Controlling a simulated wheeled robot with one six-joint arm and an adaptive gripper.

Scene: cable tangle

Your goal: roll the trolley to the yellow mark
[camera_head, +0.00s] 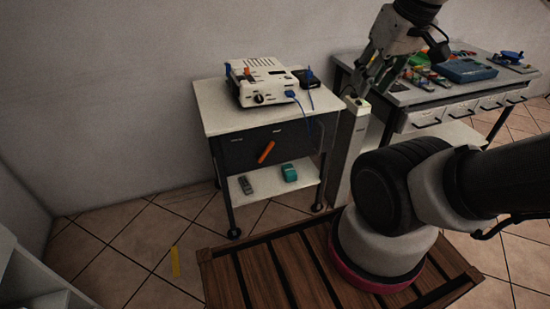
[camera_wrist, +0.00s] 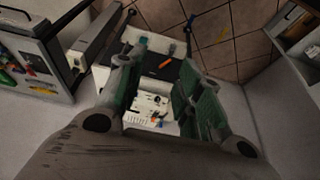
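The trolley (camera_head: 215,112) stands against the wall, with a white top, a dark drawer with an orange handle (camera_head: 266,152), a lower shelf and castors. The wrist view shows the trolley (camera_wrist: 163,65) from above, between my fingers. The yellow mark (camera_head: 175,262) is a short strip on the tiled floor, in front and left of the trolley. My gripper (camera_head: 362,92) is open and empty, raised right of the trolley top. Its fingers (camera_wrist: 160,75) are spread apart. I see no contact with the trolley.
A white device (camera_head: 264,82) with a blue plug and a small black box (camera_head: 306,79) sit on the trolley. A blue cable hangs at its right side. A pale upright post (camera_head: 347,150) stands between trolley and workbench (camera_head: 430,95). Floor around the mark is clear.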

